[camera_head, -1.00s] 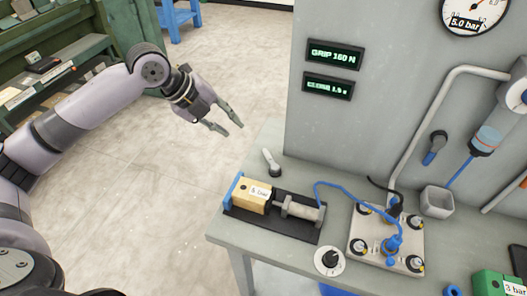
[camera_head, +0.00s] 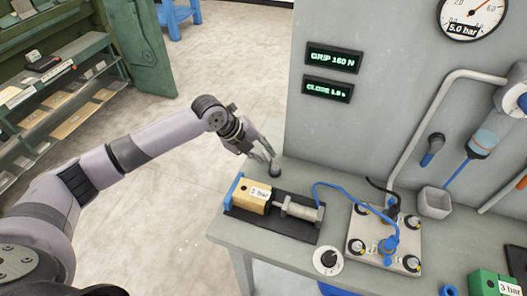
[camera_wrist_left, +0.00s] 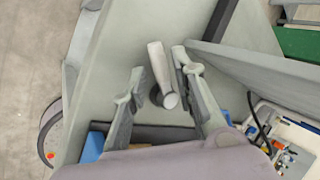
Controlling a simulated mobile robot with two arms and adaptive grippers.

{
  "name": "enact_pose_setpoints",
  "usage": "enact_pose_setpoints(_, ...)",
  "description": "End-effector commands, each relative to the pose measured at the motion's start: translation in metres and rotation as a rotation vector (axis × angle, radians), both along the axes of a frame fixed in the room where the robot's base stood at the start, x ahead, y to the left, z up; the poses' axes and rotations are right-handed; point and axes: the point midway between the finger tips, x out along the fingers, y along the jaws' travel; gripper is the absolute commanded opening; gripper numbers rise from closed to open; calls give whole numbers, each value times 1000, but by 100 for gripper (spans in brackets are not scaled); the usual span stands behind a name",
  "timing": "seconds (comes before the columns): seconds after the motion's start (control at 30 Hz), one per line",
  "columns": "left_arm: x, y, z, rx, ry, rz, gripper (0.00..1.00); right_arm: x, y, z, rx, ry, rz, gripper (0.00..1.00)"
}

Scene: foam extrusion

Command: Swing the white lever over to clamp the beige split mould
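In the left wrist view the gripper (camera_wrist_left: 157,75) is open, with one finger on each side of the lever. The right-hand finger is very close to the handle; I cannot tell whether it touches. My right gripper is not in view.
A grey cylinder (camera_head: 300,208) lies beside the mould on a black base. A blue hose runs from there to a plate with several black knobs (camera_head: 358,263). A round dial (camera_head: 327,260) sits at the front edge. A grey wall panel (camera_head: 400,110) rises right behind the lever.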

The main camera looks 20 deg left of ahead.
Motion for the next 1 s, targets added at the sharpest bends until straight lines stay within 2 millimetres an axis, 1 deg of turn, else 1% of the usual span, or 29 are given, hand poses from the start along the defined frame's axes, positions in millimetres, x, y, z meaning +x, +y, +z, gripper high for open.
enact_pose_setpoints(0.13, 3, -4, -8, 2, 0, 0, 26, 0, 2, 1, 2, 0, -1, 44)
enact_pose_setpoints(0.4, 4, -4, -9, 2, 0, 0, 26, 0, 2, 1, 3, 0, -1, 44)
enact_pose_setpoints(0.8, 4, -4, -9, 2, 0, 0, 0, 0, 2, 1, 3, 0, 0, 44)
enact_pose_setpoints(1.0, 4, -4, -8, 2, 0, 0, 0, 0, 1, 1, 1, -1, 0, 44)
